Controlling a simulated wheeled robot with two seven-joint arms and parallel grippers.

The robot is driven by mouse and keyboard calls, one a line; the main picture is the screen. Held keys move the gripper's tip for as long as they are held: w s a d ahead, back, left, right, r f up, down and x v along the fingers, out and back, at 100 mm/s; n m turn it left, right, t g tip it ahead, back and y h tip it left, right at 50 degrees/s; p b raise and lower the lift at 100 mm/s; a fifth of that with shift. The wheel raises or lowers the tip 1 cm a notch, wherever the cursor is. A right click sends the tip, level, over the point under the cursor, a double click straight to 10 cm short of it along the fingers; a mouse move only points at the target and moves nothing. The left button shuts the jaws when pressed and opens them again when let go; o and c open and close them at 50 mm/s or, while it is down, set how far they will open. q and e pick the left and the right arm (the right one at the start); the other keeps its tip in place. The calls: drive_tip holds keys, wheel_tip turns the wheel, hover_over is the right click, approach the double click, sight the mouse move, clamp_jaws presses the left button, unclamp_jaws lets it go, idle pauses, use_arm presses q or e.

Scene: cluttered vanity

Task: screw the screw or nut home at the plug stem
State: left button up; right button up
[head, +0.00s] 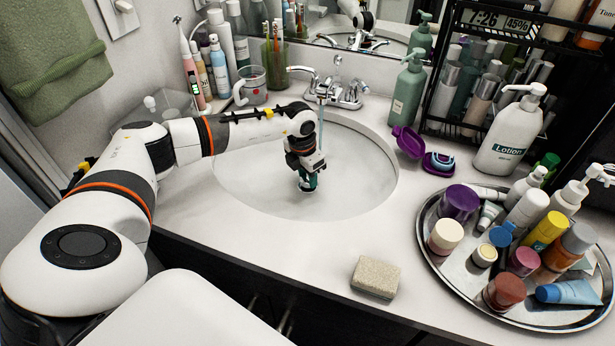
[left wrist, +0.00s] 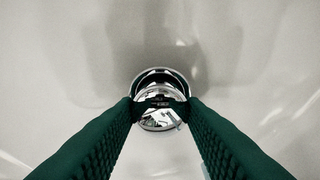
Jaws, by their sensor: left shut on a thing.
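My left gripper (head: 308,186) points down into the white sink basin (head: 360,185), near the bottom. In the left wrist view its two green ribbed fingers (left wrist: 160,104) come together at a shiny chrome plug (left wrist: 161,121) and are shut on it. A dark ring of the drain (left wrist: 152,74) shows just behind the plug. The plug's stem and any screw or nut are hidden under the plug and between the fingertips. In the head view the gripper covers the plug and drain. My right gripper is not in view.
A chrome faucet (head: 340,92) stands at the basin's back, its spout close to my left arm. A round tray (head: 447,276) crowded with bottles and jars is at right. A sponge (head: 376,277) lies on the front counter. A glass with toothbrushes (head: 274,66) stands behind my arm.

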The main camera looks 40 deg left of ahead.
sight(302, 179)
use_arm(q)
drive_tip(key=o, duration=0.4)
drive_tip(key=c, duration=0.4)
drive_tip(key=shift+f+m+b, duration=0.15)
drive_tip(key=shift+m+b, duration=0.2)
drive_tip(key=shift+m, duration=0.55)
drive_tip(key=shift+r+m, duration=0.2)
drive_tip(key=shift+m, duration=1)
drive_tip(key=o, duration=1.1)
drive_tip(key=shift+o, duration=0.2)
wheel_tip(302, 179, up, 12)
drive_tip(key=s+a, duration=0.1)
drive_tip(key=shift+b, duration=0.35)
